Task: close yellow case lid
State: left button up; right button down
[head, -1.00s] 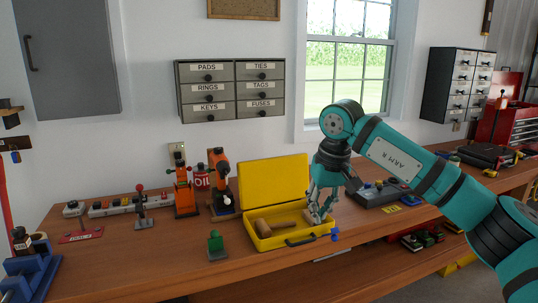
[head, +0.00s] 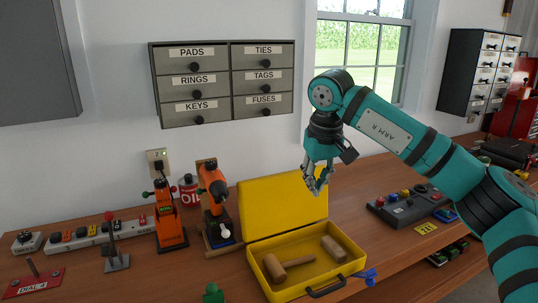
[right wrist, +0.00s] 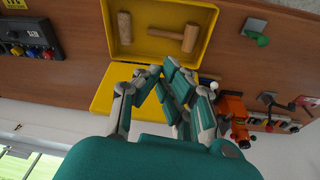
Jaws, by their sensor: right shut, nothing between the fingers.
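The yellow case (head: 310,283) sits open on the wooden bench, with its yellow lid (head: 283,210) standing up at the back. A wooden mallet (head: 285,266) and a wooden block (head: 334,249) lie inside it. My right gripper (head: 317,190) is shut and empty, in the air by the upper right part of the raised lid. In the right wrist view the gripper (right wrist: 158,72) shows over the lid (right wrist: 105,90), with the case (right wrist: 160,46) beyond its fingertips. I cannot tell whether the fingers touch the lid. My left gripper is not in view.
An orange drill (head: 217,198), an orange tool (head: 167,220) and an oil can (head: 189,192) stand left of the case. A control box (head: 412,206) lies to the right. Label drawers (head: 222,82) hang on the wall behind.

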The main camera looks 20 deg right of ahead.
aim_at(271, 204)
jog(key=i, duration=1)
